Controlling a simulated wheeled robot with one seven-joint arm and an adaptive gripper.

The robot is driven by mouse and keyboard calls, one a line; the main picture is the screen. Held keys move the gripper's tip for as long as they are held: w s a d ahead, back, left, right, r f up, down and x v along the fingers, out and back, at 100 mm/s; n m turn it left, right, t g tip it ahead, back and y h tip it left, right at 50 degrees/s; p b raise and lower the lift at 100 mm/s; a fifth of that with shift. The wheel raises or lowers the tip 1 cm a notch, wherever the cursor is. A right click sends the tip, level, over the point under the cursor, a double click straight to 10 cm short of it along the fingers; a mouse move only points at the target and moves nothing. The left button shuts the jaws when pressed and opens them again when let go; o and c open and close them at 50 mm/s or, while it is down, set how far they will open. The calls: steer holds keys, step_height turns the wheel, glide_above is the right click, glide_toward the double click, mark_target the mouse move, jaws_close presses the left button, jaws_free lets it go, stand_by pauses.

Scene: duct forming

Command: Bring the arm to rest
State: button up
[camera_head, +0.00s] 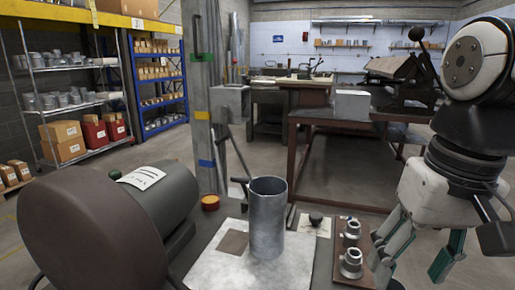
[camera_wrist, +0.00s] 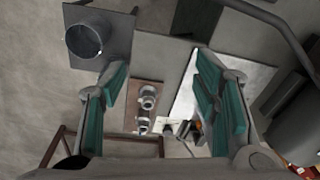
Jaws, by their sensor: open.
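My gripper (camera_head: 413,266) hangs at the right of the head view, fingers pointing down, beside the brown board with fittings. In the wrist view my gripper (camera_wrist: 163,88) has its two teal-padded fingers wide apart, with nothing held between them. A grey metal duct cylinder (camera_head: 267,218) stands upright on a pale sheet (camera_head: 212,272) on the bench, apart from my gripper and to its left. Metal fittings (camera_head: 351,262) sit on the brown board (camera_head: 342,275); these fittings (camera_wrist: 147,100) also show between the fingers in the wrist view.
A large dark roller-like machine (camera_head: 95,225) fills the lower left. A round dark knob (camera_head: 315,219) and an orange-topped tin (camera_head: 210,202) are near the cylinder. A brown-framed table (camera_head: 340,117) stands behind. In the wrist view, a square plate with a round collar (camera_wrist: 112,50) lies upper left.

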steer(key=s+f+n, duration=0.1)
steer(key=s+f, duration=0.5)
steer(key=s, duration=0.4)
step_height(320, 180, up, 16)
steer(key=t+p, duration=0.3)
steer(key=p, duration=1.1)
steer(key=shift+p, duration=0.4)
